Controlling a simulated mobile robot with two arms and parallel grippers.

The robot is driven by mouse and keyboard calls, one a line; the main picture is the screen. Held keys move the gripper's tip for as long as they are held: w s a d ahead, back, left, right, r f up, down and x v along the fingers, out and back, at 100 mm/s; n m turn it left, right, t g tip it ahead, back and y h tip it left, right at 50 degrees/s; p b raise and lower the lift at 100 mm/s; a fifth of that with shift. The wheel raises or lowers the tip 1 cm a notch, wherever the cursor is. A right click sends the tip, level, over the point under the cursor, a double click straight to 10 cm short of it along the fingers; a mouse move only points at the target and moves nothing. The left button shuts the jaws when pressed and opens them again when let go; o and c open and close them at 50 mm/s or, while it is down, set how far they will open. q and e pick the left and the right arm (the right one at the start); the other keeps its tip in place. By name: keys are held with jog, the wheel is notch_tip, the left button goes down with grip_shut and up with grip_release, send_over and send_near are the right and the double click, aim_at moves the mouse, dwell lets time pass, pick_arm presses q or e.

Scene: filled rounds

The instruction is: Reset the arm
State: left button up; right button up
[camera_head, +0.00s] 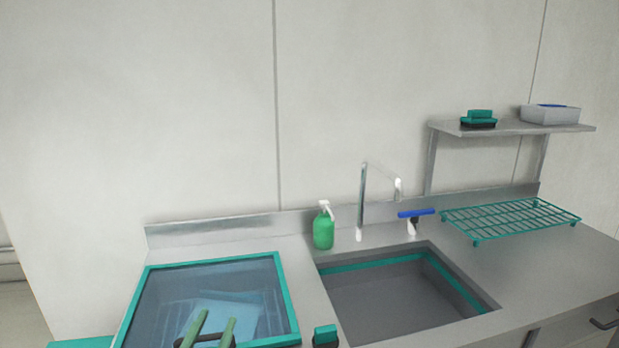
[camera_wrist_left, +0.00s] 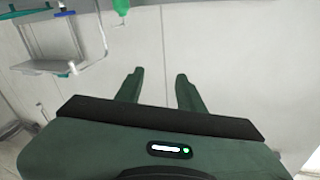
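My left gripper (camera_head: 211,326) shows at the bottom left of the head view, with two green fingers spread apart. It is in front of the teal-framed glass panel (camera_head: 283,292). In the left wrist view the same gripper (camera_wrist_left: 154,84) has a clear gap between its fingers and nothing held. The wall and counter lie beyond it. My right gripper is not in view.
A sink (camera_head: 388,300) is right of the panel, with a tap (camera_head: 362,203) and a green spray bottle (camera_head: 323,230) behind. A teal block (camera_head: 325,336) sits near the front edge. A teal rack (camera_head: 510,217) stands right, below a shelf (camera_head: 510,128).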

pick_arm(q)
jog(key=s+a+f+n+g+y, duration=0.4)
jog(key=s+f+g, duration=0.55)
jog(key=f, duration=0.65)
jog(key=s+f+m+g+h, duration=0.1)
jog(key=s+f+g, duration=0.25)
jog(key=s, duration=0.55)
jog(key=s+f+m+g+h, duration=0.1)
jog(key=s+f+g, duration=0.1)
jog(key=s+f, duration=0.5)
jog(key=s+f+g, duration=0.2)
jog(key=s+f, duration=0.1)
jog(key=f, duration=2.1)
jog(key=s+a+f, duration=0.2)
jog(key=s+f, duration=1.3)
jog(key=s, duration=0.2)
jog(key=shift+a+f+g, duration=0.15)
jog(key=shift+f+g, duration=0.2)
jog(key=shift+g, duration=0.05)
